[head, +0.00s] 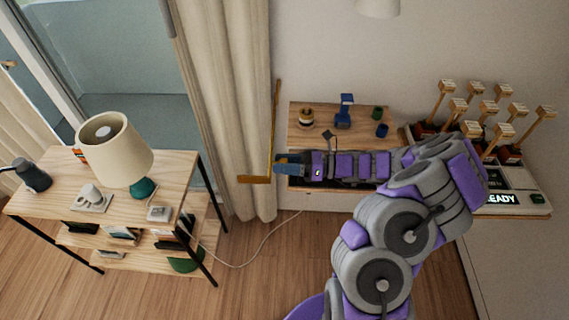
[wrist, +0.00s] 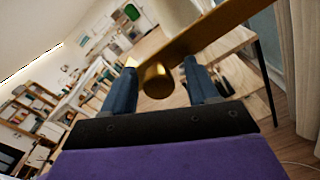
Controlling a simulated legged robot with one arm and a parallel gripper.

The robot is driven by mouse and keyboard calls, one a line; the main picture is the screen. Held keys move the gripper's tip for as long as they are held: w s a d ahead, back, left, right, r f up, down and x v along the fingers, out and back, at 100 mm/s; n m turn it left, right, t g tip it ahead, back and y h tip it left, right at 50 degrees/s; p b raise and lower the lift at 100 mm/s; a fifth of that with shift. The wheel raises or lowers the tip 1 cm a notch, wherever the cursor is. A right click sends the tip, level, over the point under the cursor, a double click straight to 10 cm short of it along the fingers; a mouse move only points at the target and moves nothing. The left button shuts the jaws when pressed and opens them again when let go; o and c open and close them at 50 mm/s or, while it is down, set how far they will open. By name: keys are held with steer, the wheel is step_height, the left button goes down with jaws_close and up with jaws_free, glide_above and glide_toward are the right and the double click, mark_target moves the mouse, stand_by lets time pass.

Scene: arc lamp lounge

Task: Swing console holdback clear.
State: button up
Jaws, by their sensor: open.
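The console holdback is a brass bar (head: 275,125) beside the curtain in the head view, with a short arm turned to the left at its lower end. In the wrist view the brass bar (wrist: 215,32) crosses the top, and its round brass end (wrist: 156,82) shows between my fingers. My gripper (head: 280,165) is open, its blue fingers just right of the bar in the head view. In the wrist view my gripper (wrist: 160,70) has one finger on each side of the brass end. I cannot tell whether either finger touches it.
A wooden console (head: 320,115) against the wall holds small pots and a blue item. Several upright levers (head: 487,105) stand on a panel at right. A beige curtain (head: 225,90) hangs behind the bar. A shelf (head: 60,205) with a lamp (head: 115,150) stands at left.

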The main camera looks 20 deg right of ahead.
jaws_close()
stand_by(0.5)
